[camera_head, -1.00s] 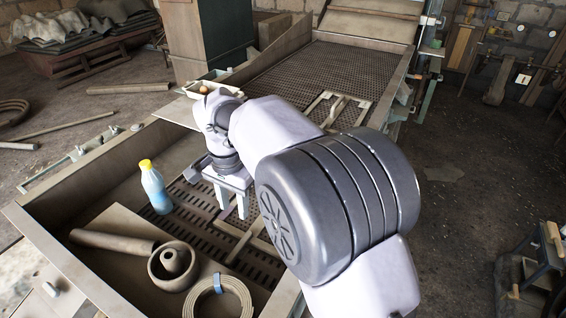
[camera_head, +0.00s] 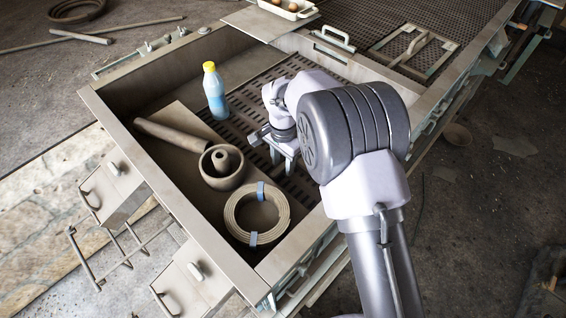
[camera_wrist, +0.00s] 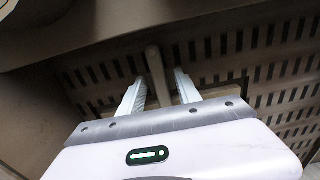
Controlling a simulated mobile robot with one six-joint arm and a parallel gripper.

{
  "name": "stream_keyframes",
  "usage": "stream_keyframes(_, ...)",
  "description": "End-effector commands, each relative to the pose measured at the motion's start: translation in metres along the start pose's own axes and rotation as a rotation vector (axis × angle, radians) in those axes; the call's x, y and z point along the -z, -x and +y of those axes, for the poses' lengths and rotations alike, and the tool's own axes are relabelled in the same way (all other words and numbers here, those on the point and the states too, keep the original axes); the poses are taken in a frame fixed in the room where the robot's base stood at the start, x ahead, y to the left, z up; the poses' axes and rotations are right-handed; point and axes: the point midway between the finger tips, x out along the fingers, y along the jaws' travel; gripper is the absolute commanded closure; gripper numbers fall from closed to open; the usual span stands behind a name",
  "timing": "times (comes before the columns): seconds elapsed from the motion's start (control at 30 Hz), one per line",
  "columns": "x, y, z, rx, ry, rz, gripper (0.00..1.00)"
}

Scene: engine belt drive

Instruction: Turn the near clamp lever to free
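A narrow upright-looking bar, which appears to be the near clamp lever (camera_wrist: 157,72), lies between my gripper's fingers in the wrist view. My gripper (camera_wrist: 160,78) is open, with a finger on each side of the bar and gaps showing. In the head view my gripper (camera_head: 283,160) points down over the slotted floor of the near bay, and my arm hides the lever there. A second, similar lever on a flat frame (camera_head: 412,48) lies on the mesh floor of the far bay.
Raised walls surround the bay (camera_head: 170,205).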

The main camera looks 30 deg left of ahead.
Motion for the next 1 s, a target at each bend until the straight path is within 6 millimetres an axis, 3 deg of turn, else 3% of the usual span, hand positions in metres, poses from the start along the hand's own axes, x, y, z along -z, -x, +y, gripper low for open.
stream_keyframes(0.17, 0.0000, 0.0002, 0.0000, 0.000, 0.000, 0.000, 0.60)
stream_keyframes(0.4, 0.0001, 0.0004, 0.0000, 0.000, 0.001, 0.000, 1.00)
stream_keyframes(0.77, 0.0002, 0.0008, 0.0003, 0.000, 0.032, 0.000, 1.00)
stream_keyframes(1.0, 0.0004, 0.0011, 0.0020, 0.000, 0.170, 0.000, 1.00)
